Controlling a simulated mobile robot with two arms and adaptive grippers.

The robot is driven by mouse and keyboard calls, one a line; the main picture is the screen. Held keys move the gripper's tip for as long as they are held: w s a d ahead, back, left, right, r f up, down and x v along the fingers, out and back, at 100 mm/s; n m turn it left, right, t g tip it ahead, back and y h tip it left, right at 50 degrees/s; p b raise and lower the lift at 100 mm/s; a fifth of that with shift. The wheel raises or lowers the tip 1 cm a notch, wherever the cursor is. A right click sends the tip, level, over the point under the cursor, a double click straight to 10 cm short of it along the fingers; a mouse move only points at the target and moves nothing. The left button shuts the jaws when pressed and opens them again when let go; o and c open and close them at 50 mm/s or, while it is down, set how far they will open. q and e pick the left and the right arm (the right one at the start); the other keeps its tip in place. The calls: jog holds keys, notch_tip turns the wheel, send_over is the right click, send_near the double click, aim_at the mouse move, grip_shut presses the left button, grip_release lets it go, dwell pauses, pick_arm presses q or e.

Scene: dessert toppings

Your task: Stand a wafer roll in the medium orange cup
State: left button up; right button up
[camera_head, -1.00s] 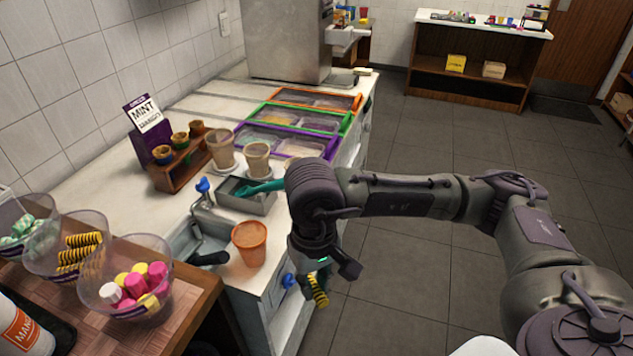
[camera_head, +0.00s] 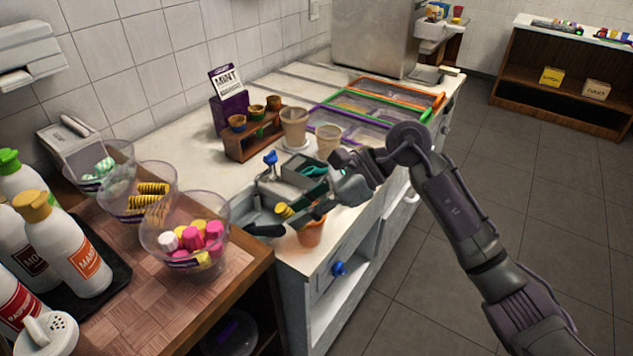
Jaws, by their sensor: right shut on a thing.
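My right gripper (camera_head: 298,216) comes in from the right and is shut on a yellow-and-dark striped wafer roll (camera_head: 284,211). Only the roll's yellow end shows clearly; the fingers hide much of the rest. The orange cup (camera_head: 311,236) stands on the counter beside the sink. My gripper overlaps its upper left part in the picture, so the rim is partly hidden. I cannot tell whether the roll is over the cup's opening. More striped wafer rolls (camera_head: 152,190) lie in a clear bowl (camera_head: 130,208). My left gripper is not in view.
A bowl of pink, yellow and white sweets (camera_head: 160,240) stands on the wooden counter (camera_head: 150,285). A sink (camera_head: 246,212) with a blue-topped tap (camera_head: 270,158) lies behind the cup. Two tan cups (camera_head: 294,125) stand farther back. Sauce bottles (camera_head: 75,245) crowd the left.

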jog(key=w+d+f+m+t+y+b, duration=0.2)
jog(key=w+d+m+t+y, duration=0.1)
jog(key=w+m+t, duration=0.85)
notch_tip(320, 180, down, 8)
jog(key=s+n+t+b, duration=0.1)
jog(key=n+b, duration=0.1)
jog(key=b, duration=0.5)
jog(key=shift+s, duration=0.15)
jog(key=shift+a, duration=0.1)
jog(key=o, duration=0.8)
jog(key=shift+r, duration=0.1)
